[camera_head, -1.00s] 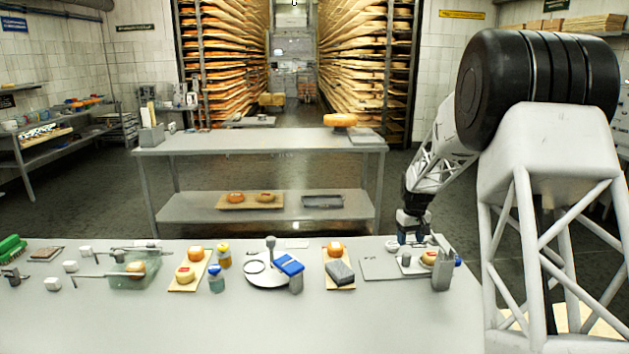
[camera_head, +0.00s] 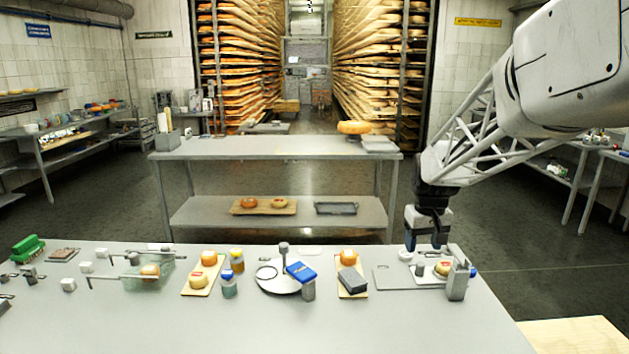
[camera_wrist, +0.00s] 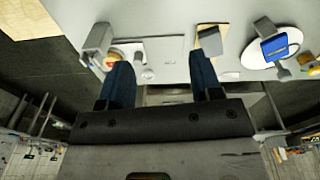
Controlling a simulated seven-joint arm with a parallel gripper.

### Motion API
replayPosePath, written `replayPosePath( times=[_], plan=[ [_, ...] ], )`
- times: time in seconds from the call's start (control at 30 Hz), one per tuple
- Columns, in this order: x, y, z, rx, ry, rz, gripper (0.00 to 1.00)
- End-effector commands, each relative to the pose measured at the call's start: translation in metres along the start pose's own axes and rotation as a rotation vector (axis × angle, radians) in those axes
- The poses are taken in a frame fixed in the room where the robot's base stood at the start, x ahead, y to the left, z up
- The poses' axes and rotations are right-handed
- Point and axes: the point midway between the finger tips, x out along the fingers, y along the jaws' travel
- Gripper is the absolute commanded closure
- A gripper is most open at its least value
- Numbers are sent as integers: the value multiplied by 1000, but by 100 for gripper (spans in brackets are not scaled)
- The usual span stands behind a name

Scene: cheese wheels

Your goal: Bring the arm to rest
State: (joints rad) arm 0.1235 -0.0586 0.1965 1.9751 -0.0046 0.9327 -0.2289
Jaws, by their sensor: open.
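My gripper (camera_head: 426,240) is at the right end of the near table (camera_head: 400,325), above its far edge, fingers pointing down. In the wrist view my gripper (camera_wrist: 163,85) shows two blue fingers spread wide apart with nothing between them. Below and near it lies a flat grey board (camera_head: 396,278). A small cheese wheel (camera_head: 443,269) with a red label sits just right of the board, beside a grey upright holder (camera_head: 457,283). Whether the fingertips are level with any of these things I cannot tell.
A turntable (camera_head: 268,278) with a blue box (camera_head: 301,271) stands mid-table. A dark grey block (camera_head: 352,281) lies nearer my gripper. The table front is clear. A second steel table (camera_head: 270,148) stands behind.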

Motion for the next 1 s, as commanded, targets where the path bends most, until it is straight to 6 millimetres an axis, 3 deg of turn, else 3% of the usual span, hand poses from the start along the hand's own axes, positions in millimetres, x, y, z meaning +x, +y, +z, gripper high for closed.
replayPosePath(
  times=[0.43,1.0],
  plan=[
    [-43,-45,106,39,45,6,41],
    [-57,-90,243,91,101,6,41]
  ],
)
